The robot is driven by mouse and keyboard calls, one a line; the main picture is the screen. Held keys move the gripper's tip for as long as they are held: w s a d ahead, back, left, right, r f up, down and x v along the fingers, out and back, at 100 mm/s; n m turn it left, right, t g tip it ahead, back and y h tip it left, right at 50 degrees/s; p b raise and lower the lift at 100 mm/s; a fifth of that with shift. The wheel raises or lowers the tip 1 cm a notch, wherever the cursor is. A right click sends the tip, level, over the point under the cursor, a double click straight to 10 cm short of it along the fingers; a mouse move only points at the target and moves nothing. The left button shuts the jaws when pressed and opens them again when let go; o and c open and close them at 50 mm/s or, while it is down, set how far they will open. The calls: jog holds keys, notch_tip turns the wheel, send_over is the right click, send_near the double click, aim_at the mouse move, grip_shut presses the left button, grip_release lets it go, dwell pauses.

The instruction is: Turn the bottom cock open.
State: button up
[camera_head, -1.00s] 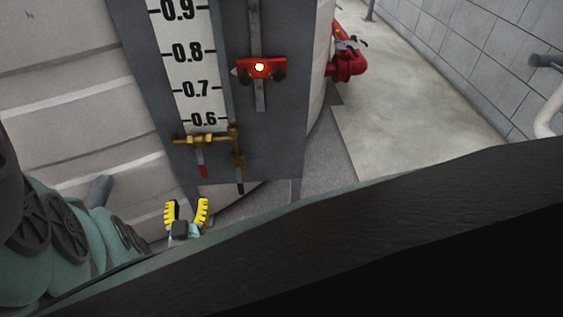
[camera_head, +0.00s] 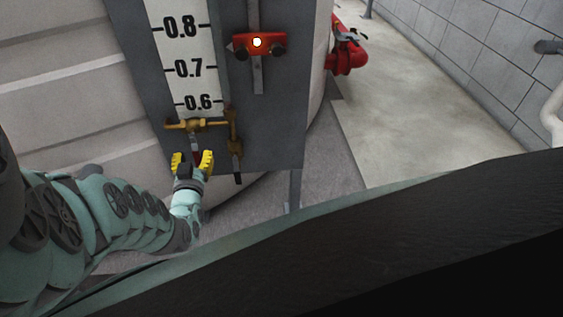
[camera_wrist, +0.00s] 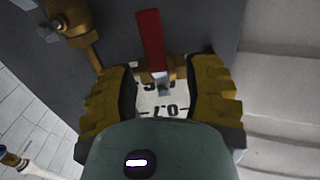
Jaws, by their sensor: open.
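The brass cock assembly (camera_head: 210,124) sits at the bottom of the level gauge. Its red lever (camera_head: 196,146) hangs down, its lower end partly hidden by my gripper. A second, dark-tipped handle (camera_head: 238,177) hangs at the right, lower down. My gripper (camera_head: 193,158) has two yellow fingers, spread apart, just below and around the red lever. In the wrist view, the red lever (camera_wrist: 150,40) shows between and beyond the open fingertips (camera_wrist: 160,72). Whether the fingers touch it cannot be told. Brass fitting (camera_wrist: 76,22) shows at upper left there.
The white gauge scale (camera_head: 187,60) rises above the cock on a grey panel (camera_head: 280,120). A red fitting with a lit lamp (camera_head: 258,43) is to the right. A red valve (camera_head: 347,55) stands farther back. The floor at the right is clear.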

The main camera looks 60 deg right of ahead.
jog(key=shift+b+x, duration=0.4)
jog(key=shift+x, duration=0.8)
jog(key=shift+s+d, duration=0.1)
jog(key=shift+s, duration=0.05)
grip_shut()
